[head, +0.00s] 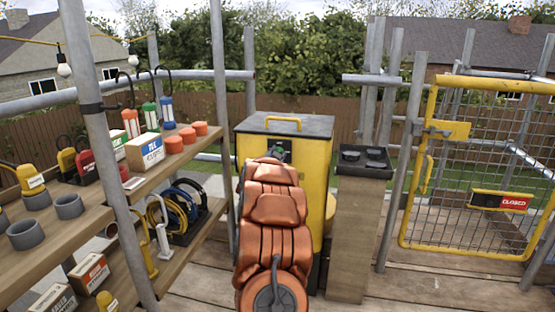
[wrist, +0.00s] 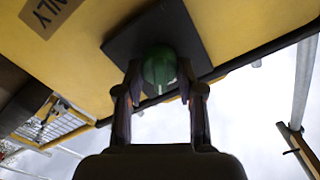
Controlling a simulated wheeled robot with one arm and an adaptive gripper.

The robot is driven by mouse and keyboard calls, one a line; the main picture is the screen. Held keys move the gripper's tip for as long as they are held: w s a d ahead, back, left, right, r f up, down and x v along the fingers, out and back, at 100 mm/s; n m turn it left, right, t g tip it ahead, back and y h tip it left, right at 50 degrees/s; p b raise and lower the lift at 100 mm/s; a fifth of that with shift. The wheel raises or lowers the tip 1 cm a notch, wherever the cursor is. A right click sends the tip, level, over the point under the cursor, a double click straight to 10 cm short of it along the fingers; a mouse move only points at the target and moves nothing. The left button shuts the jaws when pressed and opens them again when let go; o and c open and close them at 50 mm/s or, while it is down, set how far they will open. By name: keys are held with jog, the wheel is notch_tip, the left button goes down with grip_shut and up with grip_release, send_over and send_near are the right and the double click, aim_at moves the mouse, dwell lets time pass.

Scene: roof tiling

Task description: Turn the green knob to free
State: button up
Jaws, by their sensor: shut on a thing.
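The green knob (wrist: 158,68) sits on a dark square plate (wrist: 120,48) on the yellow box's face in the wrist view. My gripper (wrist: 160,92) has its two fingers on either side of the knob, shut on it. A pale mark shows on the knob's lower part between the fingers; I cannot read which setting it points to. In the head view my orange arm reaches to the front of the yellow box (head: 315,185), and a bit of green shows on the dark plate (head: 288,146) just above the arm.
A wooden shelf (head: 180,150) with lamps, boxes and padlocks stands at the left, with a scaffold pole before it. A wooden post with a dark tray (head: 348,167) is right of the box. A yellow mesh gate (head: 408,200) with a red "CLOSED" sign (head: 501,202) stands at the right.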

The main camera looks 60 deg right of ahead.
jog(key=m+b, duration=0.1)
jog(key=m, duration=0.1)
jog(key=m+b, duration=0.1)
jog(key=shift+f+m, duration=0.2)
jog(key=shift+m, duration=0.2)
jog(key=m+b, duration=0.2)
jog(key=shift+f+m, duration=0.15)
jog(key=shift+m, duration=0.25)
jog(key=m+b, duration=0.3)
jog(key=m, duration=0.2)
jog(key=shift+b, duration=0.4)
jog(key=shift+s+m, duration=0.1)
jog(key=shift+m, duration=0.2)
jog(key=o, duration=1.1)
jog(key=shift+o, duration=0.2)
jog(key=v, duration=1.2)
jog(key=shift+r, duration=0.25)
